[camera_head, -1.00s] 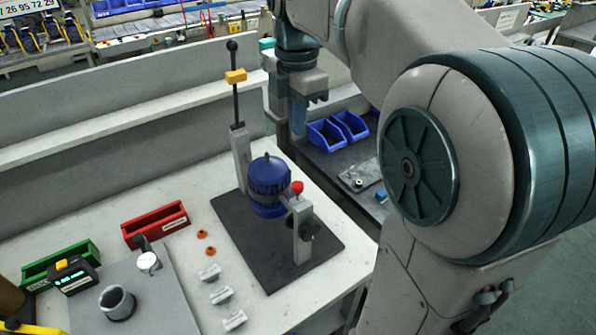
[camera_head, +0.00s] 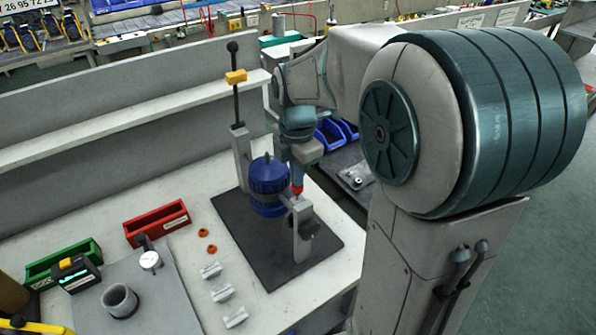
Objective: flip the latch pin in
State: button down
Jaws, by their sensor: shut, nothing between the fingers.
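A blue pump body (camera_head: 267,186) stands upright on a dark base plate (camera_head: 262,262). To its right is a short grey post (camera_head: 303,238) with a red-tipped pin (camera_head: 297,190) at its top, beside the pump; I take this to be the latch pin. My gripper (camera_head: 297,179) points down with shut, empty fingers, right above the red tip. I cannot tell whether they touch. The gripper and wrist hide part of the pump's right side.
Red bin (camera_head: 157,222), green bin (camera_head: 62,262), grey fittings (camera_head: 222,293) and orange rings (camera_head: 204,233) lie to the left. Blue bins (camera_head: 330,133) are behind my wrist.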

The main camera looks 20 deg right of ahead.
notch_tip(320, 180, down, 2)
jog(key=shift+b, duration=0.8)
jog(key=shift+s+f, duration=0.15)
notch_tip(320, 180, up, 15)
jog(key=p, duration=0.2)
jog(key=shift+f, duration=0.2)
jog(key=s+f+m+t, duration=0.2)
jog(key=s+f+m, duration=0.3)
jog(key=m, duration=0.5)
jog(key=s+f+m+t, duration=0.1)
jog(key=s+f+m, duration=0.4)
jog(key=s+m, duration=0.4)
jog(key=m, duration=0.2)
jog(key=shift+s+d+m+t, duration=0.15)
jog(key=shift+s+m+t, duration=0.15)
jog(key=shift+t, duration=0.1)
